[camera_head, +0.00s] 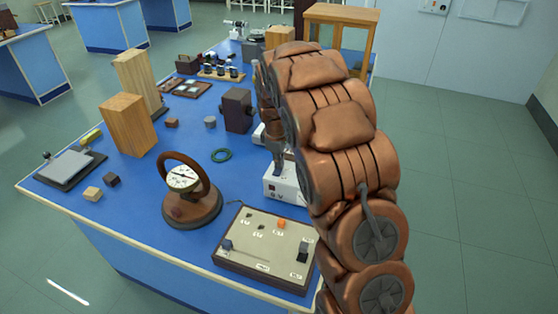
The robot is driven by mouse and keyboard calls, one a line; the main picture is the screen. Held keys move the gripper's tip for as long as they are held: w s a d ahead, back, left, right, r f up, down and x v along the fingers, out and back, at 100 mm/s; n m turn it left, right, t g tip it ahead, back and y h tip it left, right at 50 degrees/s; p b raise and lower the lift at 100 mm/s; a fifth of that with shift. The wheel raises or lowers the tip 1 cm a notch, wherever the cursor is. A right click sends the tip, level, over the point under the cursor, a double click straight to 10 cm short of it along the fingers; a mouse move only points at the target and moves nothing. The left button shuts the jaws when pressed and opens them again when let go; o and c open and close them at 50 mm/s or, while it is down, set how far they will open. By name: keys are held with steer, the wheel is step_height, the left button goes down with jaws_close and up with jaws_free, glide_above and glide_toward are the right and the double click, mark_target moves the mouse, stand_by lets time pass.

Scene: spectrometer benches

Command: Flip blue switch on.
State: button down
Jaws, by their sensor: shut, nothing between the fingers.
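My copper-coloured arm reaches across the right side of the blue bench. My gripper (278,168) points down, shut and empty, at the back of a small white box (284,191) with dark marks on its front. Whether the fingertips touch the box cannot be told. I cannot make out a clearly blue switch on the box; my gripper and arm hide part of it. In front of the box lies a grey board (262,268) in a dark frame. A small dark bluish knob (227,245) stands at its left, an orange knob (281,224) near its back edge and a dark block (302,250) at its right.
A round dial meter (183,178) with a brown ring stands left of the board. A wooden frame cabinet (341,14) is at the far end. The floor right of the bench is clear.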

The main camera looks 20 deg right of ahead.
steer(key=shift+w+f+g+y, duration=0.1)
steer(key=shift+f+g+y, duration=0.15)
steer(key=shift+g+y, duration=0.05)
steer(key=shift+b, duration=0.3)
steer(key=shift+s+a+r+b, duration=0.15)
steer(key=shift+s+a+b, duration=0.15)
steer(key=shift+s+a, duration=0.3)
steer(key=shift+r, duration=0.1)
step_height(320, 180, up, 14)
steer(key=w+d+b, duration=0.1)
steer(key=b, duration=0.1)
steer(key=shift+b, duration=0.3)
steer(key=shift+d, duration=0.1)
stand_by(0.6)
